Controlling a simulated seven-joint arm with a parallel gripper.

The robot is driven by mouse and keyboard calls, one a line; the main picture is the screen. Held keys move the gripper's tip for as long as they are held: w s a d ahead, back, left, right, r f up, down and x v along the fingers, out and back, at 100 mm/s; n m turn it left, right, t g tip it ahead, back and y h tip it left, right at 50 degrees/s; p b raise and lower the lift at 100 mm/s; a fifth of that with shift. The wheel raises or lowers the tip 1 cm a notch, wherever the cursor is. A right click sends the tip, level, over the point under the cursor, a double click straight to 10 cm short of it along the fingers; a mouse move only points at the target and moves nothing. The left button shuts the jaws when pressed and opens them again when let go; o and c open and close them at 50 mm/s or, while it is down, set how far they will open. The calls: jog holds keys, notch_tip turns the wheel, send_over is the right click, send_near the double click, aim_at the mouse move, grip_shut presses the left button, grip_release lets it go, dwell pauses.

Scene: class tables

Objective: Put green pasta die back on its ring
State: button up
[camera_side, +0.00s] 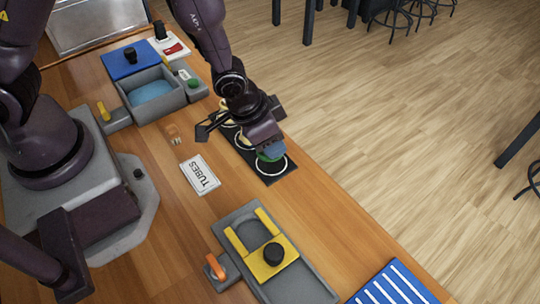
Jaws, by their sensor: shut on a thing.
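My gripper (271,152) points down over the near end of a black mat (278,177) and is shut on the green pasta die (264,158). Only a green edge of the die shows below the fingers; the rest is hidden. A white ring (284,168) is marked on the mat right under the die. The die appears to be within or just above this ring; I cannot tell whether it touches the mat. Farther up the mat, pale yellowish round things (227,115) show partly behind my wrist.
A white "TUBES" card (200,175) lies left of the mat. A grey tray with a yellow slide and black knob (273,254) stands nearer the camera. A grey bin (130,99) and blue board (117,61) are at the back. The table's right edge is close to the mat.

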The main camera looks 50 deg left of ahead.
jog(key=shift+f, duration=2.4)
jog(key=o, duration=1.2)
jog(key=shift+f, duration=0.15)
jog(key=shift+c, duration=0.2)
jog(key=v, duration=1.3)
notch_tip(320, 180, up, 13)
jog(key=n+t, duration=0.1)
jog(key=n, duration=0.1)
send_over(270, 166)
jog(key=s+a, duration=0.6)
jog(key=a, duration=0.1)
jog(key=s+a+r+n+y, duration=0.1)
jog(key=s+a+r, duration=0.3)
jog(key=s+r, duration=0.4)
jog(key=shift+a, duration=0.3)
